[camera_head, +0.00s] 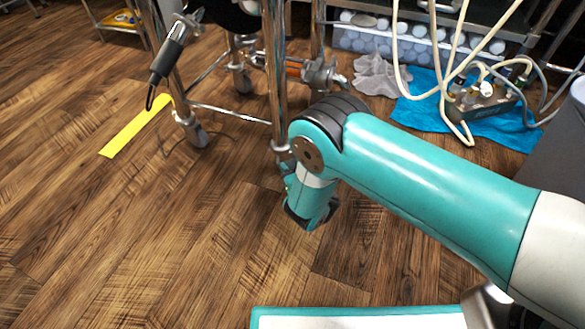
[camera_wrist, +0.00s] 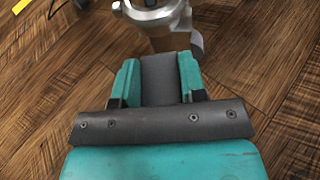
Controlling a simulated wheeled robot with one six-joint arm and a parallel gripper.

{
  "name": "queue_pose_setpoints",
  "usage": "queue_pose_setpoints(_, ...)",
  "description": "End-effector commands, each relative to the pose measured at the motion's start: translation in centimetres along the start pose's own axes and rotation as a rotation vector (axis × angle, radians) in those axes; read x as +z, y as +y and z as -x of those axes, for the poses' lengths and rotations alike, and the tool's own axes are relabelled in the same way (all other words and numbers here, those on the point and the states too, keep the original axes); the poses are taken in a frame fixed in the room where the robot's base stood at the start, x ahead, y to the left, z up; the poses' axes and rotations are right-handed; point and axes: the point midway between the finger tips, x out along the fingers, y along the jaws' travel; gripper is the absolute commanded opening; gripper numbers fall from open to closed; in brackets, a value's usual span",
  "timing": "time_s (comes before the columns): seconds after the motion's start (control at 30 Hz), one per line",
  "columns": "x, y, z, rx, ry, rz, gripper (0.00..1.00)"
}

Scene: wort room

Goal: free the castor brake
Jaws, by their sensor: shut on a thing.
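In the wrist view, my gripper (camera_wrist: 159,72) has its two teal fingers on either side of a dark grey flat piece, which looks like the castor's brake pedal (camera_wrist: 160,82), and is shut on it. The pedal runs up to the castor's metal housing (camera_wrist: 155,14). Part of the grey castor wheel (camera_wrist: 197,44) shows to the right of the housing. Whether the brake is pressed or lifted cannot be told. In the head view, my arm hides most of this castor and the pedal at the foot of the near chrome leg (camera_head: 275,80).
Another castor (camera_head: 196,133) of the frame stands to the left, near a yellow floor strip (camera_head: 137,127). A black-handled tool (camera_head: 169,58) hangs there.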

Motion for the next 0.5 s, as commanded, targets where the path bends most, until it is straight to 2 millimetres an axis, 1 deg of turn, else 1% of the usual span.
queue_pose_setpoints(0.03,0.57,-0.29,0.1,-0.006,0.034,-0.005,0.15)
queue_pose_setpoints(0.2,1.08,-0.22,0.28,-0.005,0.155,-0.004,0.14)
queue_pose_setpoints(0.5,1.33,-0.15,0.25,-0.003,0.325,0.0,0.14)
